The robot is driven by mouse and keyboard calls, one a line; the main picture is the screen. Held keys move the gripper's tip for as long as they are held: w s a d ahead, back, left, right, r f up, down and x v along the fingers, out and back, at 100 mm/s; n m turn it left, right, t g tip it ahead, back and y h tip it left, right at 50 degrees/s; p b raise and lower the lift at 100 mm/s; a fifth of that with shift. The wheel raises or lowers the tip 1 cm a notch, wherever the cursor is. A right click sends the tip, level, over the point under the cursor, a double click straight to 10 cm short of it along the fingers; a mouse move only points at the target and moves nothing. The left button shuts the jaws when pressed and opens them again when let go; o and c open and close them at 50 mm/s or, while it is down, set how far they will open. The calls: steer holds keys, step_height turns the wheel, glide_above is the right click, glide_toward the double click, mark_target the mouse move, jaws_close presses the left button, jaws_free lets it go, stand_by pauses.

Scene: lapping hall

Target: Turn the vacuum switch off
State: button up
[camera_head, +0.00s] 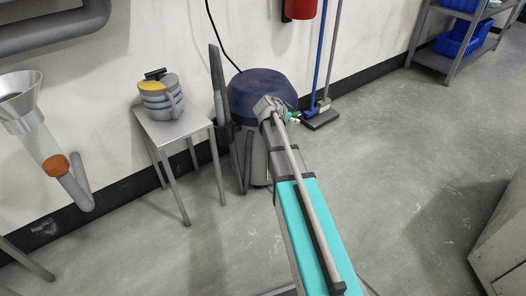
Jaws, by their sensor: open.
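A dark blue dome (258,88), which looks like the vacuum's body, stands on the floor against the wall. A black cord (218,32) runs down the wall to it. Its lower part is mostly hidden behind my arm and some grey posts, and I cannot make out the switch. My teal and grey arm reaches up from the bottom of the picture toward the dome. My gripper (268,106), small and grey at the arm's far end, overlaps the dome's front in the picture. It is open and appears empty; whether it touches the dome I cannot tell.
A small grey table (174,128) with a striped pot (160,100) stands left of the dome. A funnel (22,104) is at far left. A broom-like tool (321,118) leans right of the dome. Shelving (447,62) stands at back right. The floor between is clear.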

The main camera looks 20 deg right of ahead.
steer(key=shift+r+p, duration=0.2)
steer(key=shift+p, duration=0.1)
